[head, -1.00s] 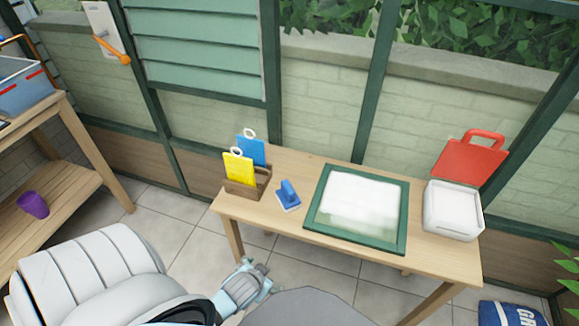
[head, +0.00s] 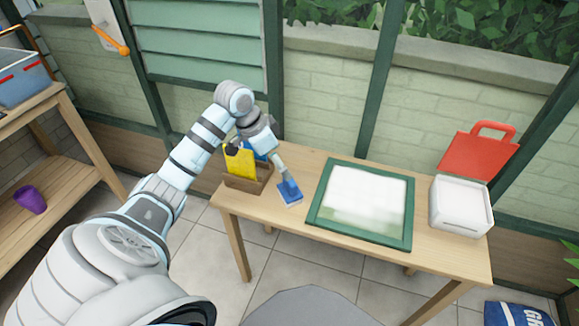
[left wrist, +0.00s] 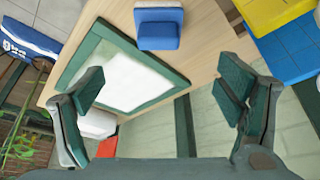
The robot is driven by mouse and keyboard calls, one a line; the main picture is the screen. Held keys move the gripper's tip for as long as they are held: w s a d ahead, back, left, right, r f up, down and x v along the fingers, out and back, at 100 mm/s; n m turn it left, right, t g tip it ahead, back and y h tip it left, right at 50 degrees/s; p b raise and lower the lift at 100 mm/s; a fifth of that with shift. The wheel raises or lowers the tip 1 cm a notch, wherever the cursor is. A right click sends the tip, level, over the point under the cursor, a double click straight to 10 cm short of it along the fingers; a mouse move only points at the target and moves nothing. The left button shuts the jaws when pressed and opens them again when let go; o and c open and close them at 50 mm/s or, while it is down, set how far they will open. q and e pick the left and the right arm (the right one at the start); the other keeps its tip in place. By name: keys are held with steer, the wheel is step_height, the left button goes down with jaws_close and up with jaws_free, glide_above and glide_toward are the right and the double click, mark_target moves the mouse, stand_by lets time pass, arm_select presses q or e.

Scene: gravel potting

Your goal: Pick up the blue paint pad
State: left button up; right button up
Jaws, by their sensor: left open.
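The blue paint pad (head: 290,194), with an upright blue handle and a pale edge underneath, lies on the wooden table between the card holder and the green frame. My left gripper (head: 281,167) is just above and behind it, pointing down, and partly covers its handle. In the left wrist view the pad (left wrist: 158,28) is at the top centre, beyond the spread fingers of my left gripper (left wrist: 160,88). Nothing is between those fingers. My right gripper is not in view.
A wooden holder (head: 240,183) with a yellow card (head: 240,163) and a mostly hidden blue card stands left of the pad. A green-framed white panel (head: 318,215) lies close on its right.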

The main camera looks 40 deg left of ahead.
mark_target(294, 184)
arm_select(q)
steer(key=b+x, duration=0.2)
steer(key=x, duration=0.5)
steer(key=shift+s+d+f+b, duration=0.15)
steer(key=shift+f+b, duration=0.1)
steer(key=shift+b, duration=0.1)
steer(key=b+x, duration=0.3)
steer(key=x, duration=0.2)
steer(key=shift+s+f, duration=0.1)
steer(key=shift+f, duration=0.15)
steer(key=shift+w+f, duration=0.3)
steer(key=shift+f, duration=0.2)
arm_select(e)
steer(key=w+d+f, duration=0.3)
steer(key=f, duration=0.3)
arm_select(q)
steer(key=shift+r, duration=0.1)
steer(key=c, duration=1.1)
steer(key=shift+c, duration=1.3)
steer(key=shift+r, duration=0.4)
step_height(294, 184, up, 19)
steer(key=p, duration=0.7)
steer(key=shift+r, duration=0.15)
steer(key=o, duration=0.6)
steer(key=shift+c, duration=1.7)
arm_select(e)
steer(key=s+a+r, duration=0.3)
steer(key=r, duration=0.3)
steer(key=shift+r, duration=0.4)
